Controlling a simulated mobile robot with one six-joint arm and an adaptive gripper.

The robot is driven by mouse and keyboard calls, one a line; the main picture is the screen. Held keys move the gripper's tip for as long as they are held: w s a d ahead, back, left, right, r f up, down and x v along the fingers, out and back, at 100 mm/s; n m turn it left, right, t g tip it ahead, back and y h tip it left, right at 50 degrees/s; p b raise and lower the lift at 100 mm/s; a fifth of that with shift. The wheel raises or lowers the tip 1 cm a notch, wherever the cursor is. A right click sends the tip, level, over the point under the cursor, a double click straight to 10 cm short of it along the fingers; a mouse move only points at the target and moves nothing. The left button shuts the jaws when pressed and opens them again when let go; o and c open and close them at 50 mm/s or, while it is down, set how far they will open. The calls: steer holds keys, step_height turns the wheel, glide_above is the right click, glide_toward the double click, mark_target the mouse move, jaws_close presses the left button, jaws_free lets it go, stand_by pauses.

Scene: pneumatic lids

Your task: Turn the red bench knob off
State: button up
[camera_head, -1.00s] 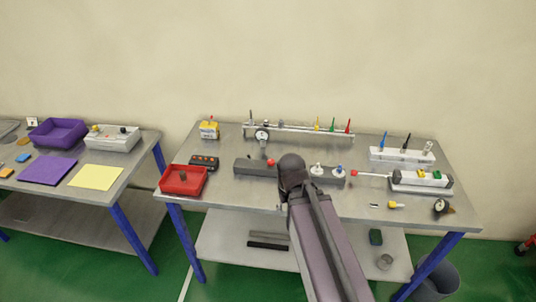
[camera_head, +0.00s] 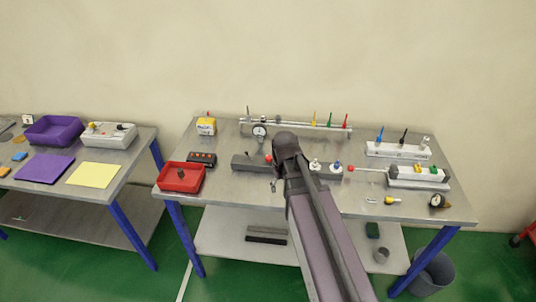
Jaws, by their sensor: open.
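A small red knob (camera_head: 268,158) shows on the dark grey block (camera_head: 246,163) in the middle of the right bench, just left of my arm's dark end. My gripper (camera_head: 274,184) is open, low over the bench in front of that block. The wrist above it hides part of the block and most of the fingers. I cannot tell whether the fingers touch anything. Other red parts are a tall red handle (camera_head: 346,120) on the back rail and a red ball end (camera_head: 351,169) on a rod at the right.
White and blue-topped fittings (camera_head: 335,167) stand on the block right of my arm. A round gauge (camera_head: 260,132) stands behind it. A red tray (camera_head: 181,188) is at the left front, a dark box with buttons (camera_head: 201,159) behind it.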

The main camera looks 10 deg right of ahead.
mark_target(269, 157)
steer(key=w+r+n+p, duration=0.2)
steer(key=w+r+n, duration=0.1)
steer(key=w, duration=0.8)
steer(key=w+r+n+p, duration=0.3)
steer(key=w+n, duration=0.2)
steer(key=w, duration=0.7)
steer(key=shift+w+n, duration=0.25)
steer(key=shift+n, duration=0.05)
steer(key=shift+f, duration=0.1)
step_height(269, 157, down, 14)
steer(key=b, duration=1.3)
steer(key=shift+r, duration=0.25)
jaws_close()
steer(key=shift+a, duration=0.25)
steer(key=shift+d, duration=0.2)
